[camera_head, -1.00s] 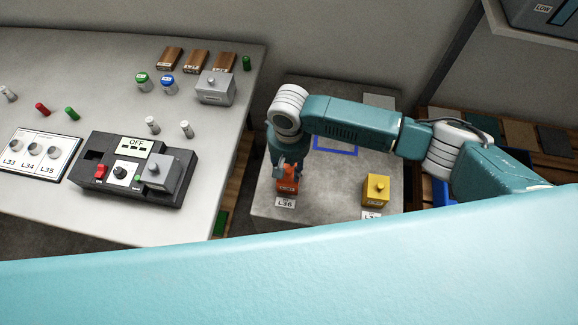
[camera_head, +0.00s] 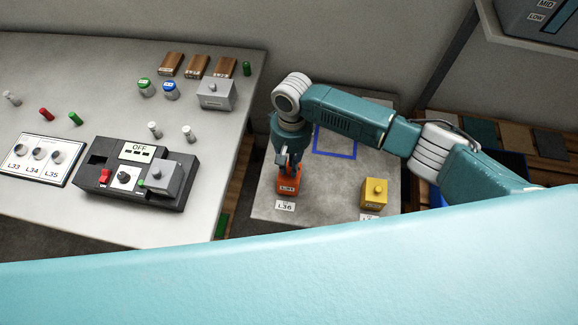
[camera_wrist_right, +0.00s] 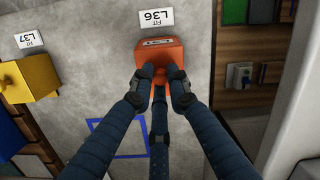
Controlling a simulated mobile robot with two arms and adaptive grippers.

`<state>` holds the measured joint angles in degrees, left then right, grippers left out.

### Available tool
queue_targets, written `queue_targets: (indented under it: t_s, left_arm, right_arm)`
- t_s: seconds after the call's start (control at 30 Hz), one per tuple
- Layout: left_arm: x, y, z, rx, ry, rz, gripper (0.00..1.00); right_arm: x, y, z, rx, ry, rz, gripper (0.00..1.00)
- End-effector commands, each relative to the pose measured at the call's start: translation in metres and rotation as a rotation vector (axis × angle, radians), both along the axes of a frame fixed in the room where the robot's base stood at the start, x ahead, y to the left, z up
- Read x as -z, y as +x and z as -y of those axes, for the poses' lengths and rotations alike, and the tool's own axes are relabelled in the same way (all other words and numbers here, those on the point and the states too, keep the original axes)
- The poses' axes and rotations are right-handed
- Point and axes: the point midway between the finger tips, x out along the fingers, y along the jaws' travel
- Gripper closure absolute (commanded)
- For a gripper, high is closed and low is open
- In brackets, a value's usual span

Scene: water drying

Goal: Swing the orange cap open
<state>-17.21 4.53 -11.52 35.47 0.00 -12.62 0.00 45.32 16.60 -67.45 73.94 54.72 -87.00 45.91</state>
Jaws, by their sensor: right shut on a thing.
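The orange cap (camera_head: 287,188) sits on the grey table behind the label L36 (camera_head: 285,206). It also shows as an orange block in the right wrist view (camera_wrist_right: 160,52), beside its L36 label. My right gripper (camera_head: 290,166) reaches down from above at the cap's far side. In the right wrist view its dark fingers (camera_wrist_right: 160,84) are closed around the orange part at the cap's near edge there. The fingertips partly hide that orange part. My left gripper is not in view.
A yellow box (camera_head: 374,194) with a knob stands to the right of the cap. A blue square outline (camera_head: 335,154) marks the table behind. A bench (camera_head: 60,215) on the left holds a black OFF device (camera_head: 135,185), a label panel and several small items.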

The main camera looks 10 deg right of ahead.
Motion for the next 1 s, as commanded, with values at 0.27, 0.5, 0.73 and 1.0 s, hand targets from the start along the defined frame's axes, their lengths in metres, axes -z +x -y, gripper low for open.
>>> queue_targets:
  t_s: [0.27,0.5,0.73,1.0]
  left_arm:
    - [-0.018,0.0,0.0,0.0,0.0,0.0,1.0]
    - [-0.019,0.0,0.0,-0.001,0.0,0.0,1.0]
    - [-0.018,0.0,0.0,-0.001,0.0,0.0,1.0]
    - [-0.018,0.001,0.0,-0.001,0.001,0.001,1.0]
  right_arm:
    - [-0.011,0.029,0.008,0.001,-0.002,0.015,1.0]
    - [-0.011,0.048,0.015,0.002,-0.002,0.02,1.0]
    - [-0.01,0.057,0.018,0.001,-0.003,0.02,1.0]
    - [-0.008,0.059,0.02,0.001,-0.005,0.018,1.0]
